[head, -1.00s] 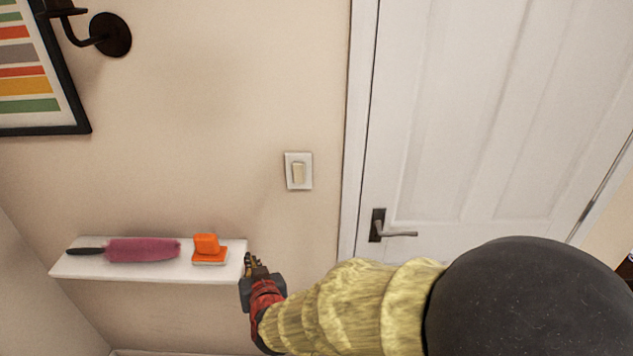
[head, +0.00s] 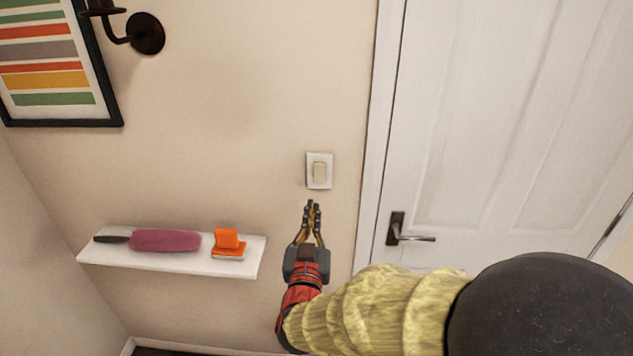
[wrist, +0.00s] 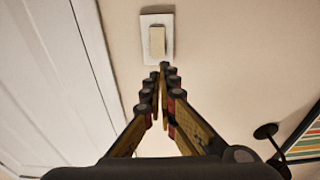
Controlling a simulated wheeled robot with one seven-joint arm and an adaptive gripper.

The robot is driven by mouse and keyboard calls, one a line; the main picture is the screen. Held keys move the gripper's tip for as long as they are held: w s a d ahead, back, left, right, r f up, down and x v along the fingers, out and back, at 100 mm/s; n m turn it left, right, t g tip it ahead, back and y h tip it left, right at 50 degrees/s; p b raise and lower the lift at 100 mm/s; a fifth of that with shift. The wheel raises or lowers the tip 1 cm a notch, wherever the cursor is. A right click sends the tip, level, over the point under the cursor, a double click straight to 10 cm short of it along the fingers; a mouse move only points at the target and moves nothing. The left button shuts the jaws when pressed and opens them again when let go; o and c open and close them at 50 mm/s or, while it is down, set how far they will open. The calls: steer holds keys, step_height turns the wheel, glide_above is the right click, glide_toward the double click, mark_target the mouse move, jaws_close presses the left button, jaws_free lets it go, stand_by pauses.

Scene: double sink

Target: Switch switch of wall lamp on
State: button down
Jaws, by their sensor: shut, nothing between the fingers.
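The wall switch (head: 319,171) is a cream rocker in a white plate on the beige wall, left of the door frame. It also shows in the wrist view (wrist: 157,40), at the top, just beyond the fingertips. My gripper (head: 312,206) is shut and empty, pointing up toward the switch from below. In the head view its tips appear a little below the plate; I cannot tell whether they touch it. The wall lamp (head: 146,34) is a dark metal sconce at the upper left; its top is cut off in the head view.
A white shelf (head: 215,266) left of my gripper holds a pink duster (head: 165,240) and an orange object (head: 228,243). A white door (head: 480,130) with a dark handle (head: 397,229) stands to the right. A framed striped picture (head: 50,60) hangs at upper left.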

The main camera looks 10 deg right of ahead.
mark_target(318, 167)
steer(key=b+x, duration=0.1)
steer(key=x, duration=1.2)
steer(key=shift+w+b, duration=0.3)
steer(key=shift+b, duration=0.1)
steer(key=shift+w+d+r, duration=0.1)
steer(key=shift+w, duration=0.05)
steer(key=shift+w+d+r, duration=0.1)
steer(key=shift+w+r, duration=0.15)
steer(key=shift+w, duration=0.1)
steer(key=shift+f, duration=0.15)
